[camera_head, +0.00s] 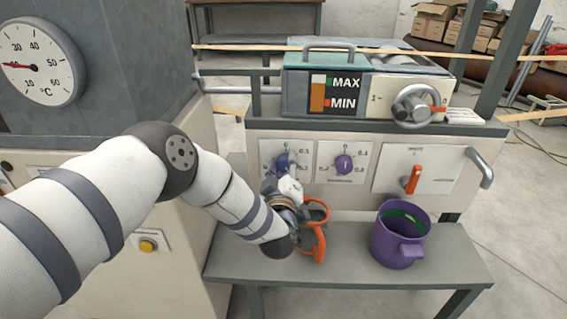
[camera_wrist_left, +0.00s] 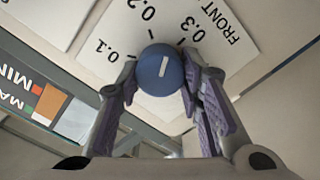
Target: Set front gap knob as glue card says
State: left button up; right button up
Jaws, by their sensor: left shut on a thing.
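The front gap knob is a blue round knob with a white line (camera_wrist_left: 164,68), on a white plate (camera_wrist_left: 220,45) marked FRONT with 0.1, 0.2 and 0.3. In the left wrist view its line lies between the 0.2 and 0.3 ticks, nearer 0.3. The fingers of my left gripper (camera_wrist_left: 160,90) are closed on both sides of the knob. In the head view the left gripper (camera_head: 287,180) reaches the blue knob (camera_head: 282,160) and partly covers it and its plate. No glue card can be made out. My right gripper is out of view.
A purple knob (camera_head: 343,164) sits on the plate to the right. Further right is an orange lever (camera_head: 412,179). A purple pot (camera_head: 398,246) and an orange-handled thing (camera_head: 318,238) stand on the grey bench (camera_head: 345,272) below. A MAX/MIN level window (camera_head: 336,94) is above.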

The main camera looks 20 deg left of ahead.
pick_arm(q)
jog(key=m+p, duration=0.1)
jog(key=m, duration=0.4)
jog(key=shift+r, duration=0.15)
jog(key=shift+w+m, duration=0.1)
jog(key=shift+m, duration=0.2)
dwell(0.4)
jog(key=o, duration=1.2)
jog(key=shift+c, duration=0.2)
jog(key=v, duration=1.2)
